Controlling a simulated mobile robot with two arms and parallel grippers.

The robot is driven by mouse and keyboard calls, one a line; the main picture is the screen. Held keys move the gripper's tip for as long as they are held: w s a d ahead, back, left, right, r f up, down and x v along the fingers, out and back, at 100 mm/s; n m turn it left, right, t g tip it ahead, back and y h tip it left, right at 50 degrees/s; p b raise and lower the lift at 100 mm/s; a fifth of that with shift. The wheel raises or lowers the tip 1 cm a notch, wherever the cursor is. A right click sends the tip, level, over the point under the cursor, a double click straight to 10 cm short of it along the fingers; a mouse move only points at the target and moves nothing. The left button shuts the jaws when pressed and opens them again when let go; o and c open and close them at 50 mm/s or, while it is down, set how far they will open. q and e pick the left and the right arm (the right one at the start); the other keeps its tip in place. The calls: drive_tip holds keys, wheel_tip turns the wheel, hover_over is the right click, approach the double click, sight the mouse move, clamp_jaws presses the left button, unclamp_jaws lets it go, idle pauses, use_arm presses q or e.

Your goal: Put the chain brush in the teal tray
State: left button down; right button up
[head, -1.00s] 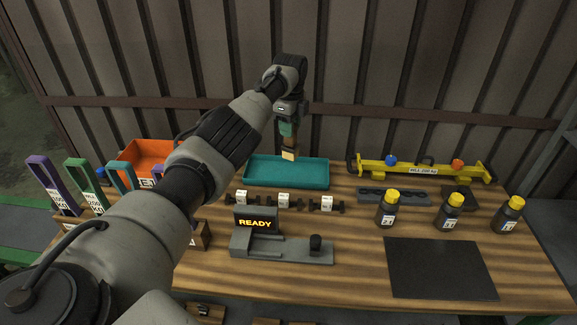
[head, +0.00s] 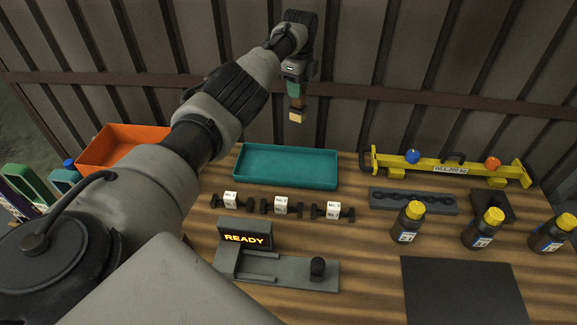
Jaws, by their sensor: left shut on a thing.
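The teal tray (head: 287,183) lies on the back of the bench, and its visible inside is empty. My left gripper (head: 294,88) hangs from the arm above and behind the tray, in front of the wall. It is shut on the chain brush (head: 297,116), which has a brown part and a pale tan block at its lower end. The brush hangs down, slightly tilted, clear of the tray and apart from it. The gripper covers the upper part of the brush. My right gripper is not in view.
An orange bin (head: 122,150) stands left of the tray. Small parts with white tags (head: 281,205) and a grey fixture reading READY (head: 275,268) lie in front. A yellow lifting beam (head: 447,170), yellow-capped bottles (head: 407,223) and a dark mat (head: 463,290) are at right.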

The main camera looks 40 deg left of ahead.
sight(296, 104)
use_arm(q)
wheel_tip(296, 104, down, 6)
drive_tip(key=b, duration=0.5)
drive_tip(key=shift+r, duration=0.25)
drive_tip(key=shift+s+a+p, duration=0.15)
drive_tip(key=shift+s+p, duration=0.05)
drive_tip(key=shift+p, duration=0.15)
drive_tip(key=s+a+f, duration=0.6)
drive_tip(key=s+f, duration=0.3)
drive_tip(key=f, duration=0.2)
drive_tip(key=shift+a, duration=0.35)
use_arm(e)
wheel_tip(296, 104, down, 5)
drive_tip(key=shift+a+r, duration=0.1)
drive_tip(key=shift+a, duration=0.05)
